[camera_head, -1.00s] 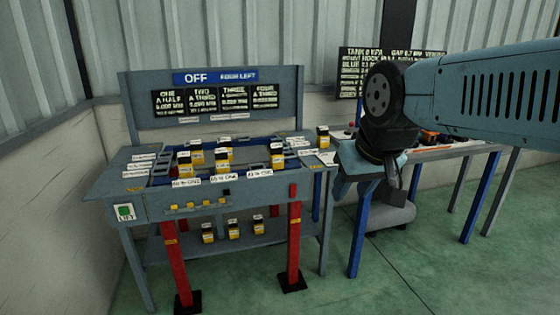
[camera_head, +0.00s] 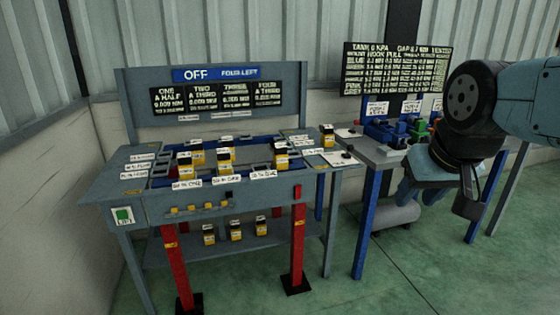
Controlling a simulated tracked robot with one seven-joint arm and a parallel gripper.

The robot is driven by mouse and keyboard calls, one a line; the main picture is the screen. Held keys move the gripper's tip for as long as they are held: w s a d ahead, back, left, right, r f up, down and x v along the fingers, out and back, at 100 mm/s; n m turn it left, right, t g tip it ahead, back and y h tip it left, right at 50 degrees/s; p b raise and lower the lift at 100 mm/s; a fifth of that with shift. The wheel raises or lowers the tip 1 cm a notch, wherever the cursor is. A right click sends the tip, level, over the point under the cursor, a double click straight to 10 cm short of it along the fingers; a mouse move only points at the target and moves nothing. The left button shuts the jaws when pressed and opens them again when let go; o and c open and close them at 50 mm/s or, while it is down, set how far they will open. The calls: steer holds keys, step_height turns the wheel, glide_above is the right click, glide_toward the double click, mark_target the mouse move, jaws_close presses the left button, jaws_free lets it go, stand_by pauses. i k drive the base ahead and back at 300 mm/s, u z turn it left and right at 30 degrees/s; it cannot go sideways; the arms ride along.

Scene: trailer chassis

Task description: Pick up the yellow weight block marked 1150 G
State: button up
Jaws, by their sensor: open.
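Several yellow blocks with dark parts and white labels stand on the grey bench (camera_head: 105,185). Among them are a left block (camera_head: 185,167), a middle block (camera_head: 224,160), a right block (camera_head: 281,160) and a block at the right end (camera_head: 327,138). More yellow blocks (camera_head: 235,231) stand on the lower shelf. Their labels are too small to read, so I cannot tell which is marked 1150 G. My gripper (camera_head: 418,194) is open, pointing down at the right, in front of the second table and apart from the blocks. Its fingertips are small and partly unclear.
A sign board reading OFF (camera_head: 215,74) stands behind the bench. A second table (camera_head: 385,155) at the right holds blue, green and red parts, with a dark text board (camera_head: 395,68) behind. Red legs (camera_head: 297,245) stand under the bench. Green floor (camera_head: 400,280) is clear in front.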

mark_target(280, 156)
steer(key=z, duration=0.1)
steer(key=i, duration=1)
steer(key=u, duration=0.1)
